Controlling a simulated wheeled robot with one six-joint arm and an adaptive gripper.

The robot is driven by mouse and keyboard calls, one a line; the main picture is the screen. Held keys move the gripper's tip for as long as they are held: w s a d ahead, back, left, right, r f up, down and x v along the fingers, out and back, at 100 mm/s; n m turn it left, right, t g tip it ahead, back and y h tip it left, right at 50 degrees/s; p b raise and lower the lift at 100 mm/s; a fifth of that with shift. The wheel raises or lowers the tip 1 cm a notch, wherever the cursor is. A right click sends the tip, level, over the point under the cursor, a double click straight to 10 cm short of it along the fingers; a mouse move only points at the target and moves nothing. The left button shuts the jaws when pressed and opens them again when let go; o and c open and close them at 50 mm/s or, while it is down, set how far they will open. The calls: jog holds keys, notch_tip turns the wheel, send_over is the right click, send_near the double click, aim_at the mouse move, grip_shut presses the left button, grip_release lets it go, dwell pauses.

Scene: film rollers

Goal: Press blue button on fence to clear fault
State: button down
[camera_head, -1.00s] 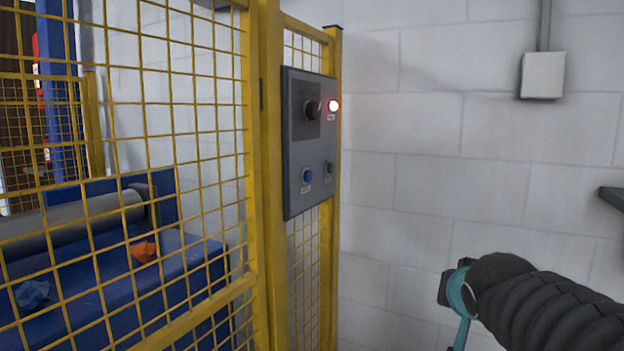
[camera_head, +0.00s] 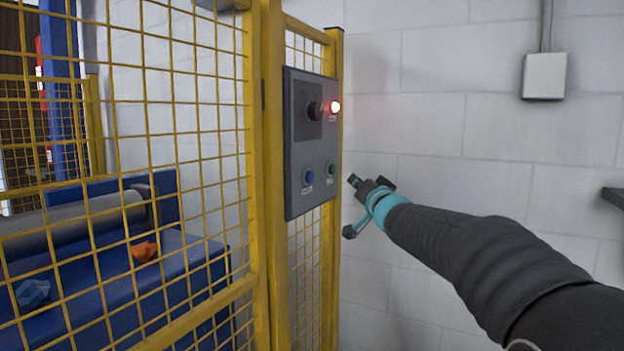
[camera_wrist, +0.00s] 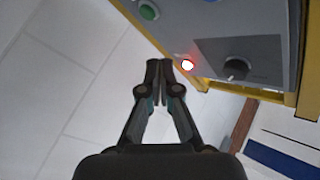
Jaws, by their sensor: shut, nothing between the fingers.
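The blue button (camera_head: 309,176) is at the lower left of a grey control panel (camera_head: 303,208) mounted on the yellow fence (camera_head: 272,230). A green button (camera_head: 331,169) sits to its right, and it also shows in the wrist view (camera_wrist: 149,11). A black rotary knob (camera_head: 313,110) and a lit red lamp (camera_head: 335,107) are above; the wrist view shows the lamp (camera_wrist: 187,65) and knob (camera_wrist: 236,68) too. My gripper (camera_head: 353,180) is to the right of the panel, apart from it. In the wrist view its fingers (camera_wrist: 158,66) are together and empty. The blue button is not visible there.
Behind the mesh on the left are a grey roller (camera_head: 80,212) and a blue machine bed (camera_head: 190,262), with an orange rag (camera_head: 145,251) and a blue rag (camera_head: 33,293) on it. A white block wall (camera_head: 440,130) carries a grey box (camera_head: 544,76) at right.

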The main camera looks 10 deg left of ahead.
aim_at(310, 177)
jog(key=shift+a, duration=0.1)
jog(key=w+a+b, duration=0.3)
jog(key=a, duration=0.5)
dwell(0.3)
jog(key=shift+a, duration=0.1)
dwell(1.3)
jog(key=shift+w+a, duration=0.15)
jog(key=shift+a, duration=0.15)
jog(key=shift+w+a, duration=0.15)
jog(key=shift+a, duration=0.3)
dwell(0.8)
jog(key=shift+d, duration=0.1)
jog(key=shift+s+d+p, duration=0.3)
jog(key=shift+s+d, duration=0.05)
jog(key=shift+d, duration=0.35)
